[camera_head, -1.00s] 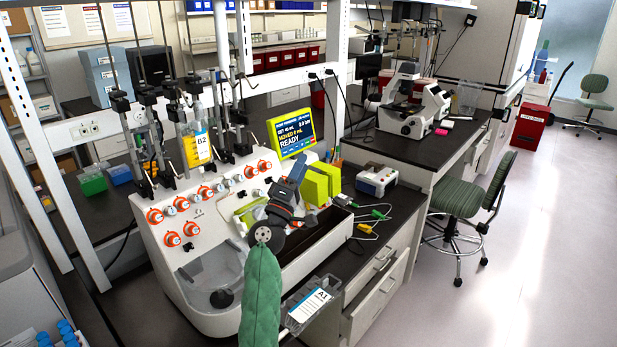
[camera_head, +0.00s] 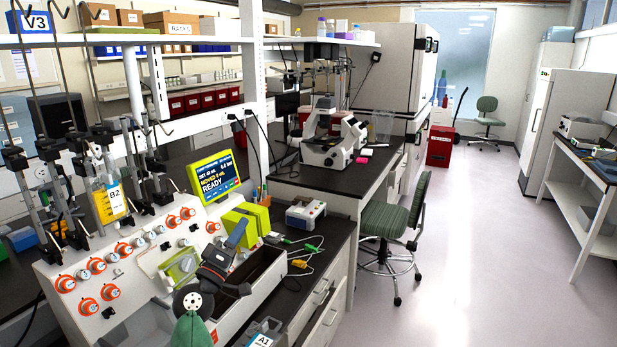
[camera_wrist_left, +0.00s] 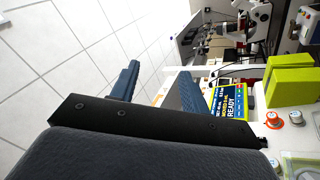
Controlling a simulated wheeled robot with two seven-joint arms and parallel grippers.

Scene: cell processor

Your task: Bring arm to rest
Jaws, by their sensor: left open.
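My left arm, in a green sleeve (camera_head: 192,332), comes in at the bottom of the head view. Its dark left gripper (camera_head: 230,247) is above the front of the white cell processor (camera_head: 140,300), by the green-yellow blocks. The gripper is open and empty. In the left wrist view its two blue-grey fingers (camera_wrist_left: 155,88) stand apart with nothing between them. The processor's screen (camera_head: 214,176) reads READY. A bag labelled B2 (camera_head: 110,202) hangs on the processor. My right gripper is not in view.
A small white device (camera_head: 306,213) and cables lie on the dark bench. A microscope (camera_head: 330,140) stands farther back. A green chair (camera_head: 385,222) stands right of the bench. Open floor lies to the right.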

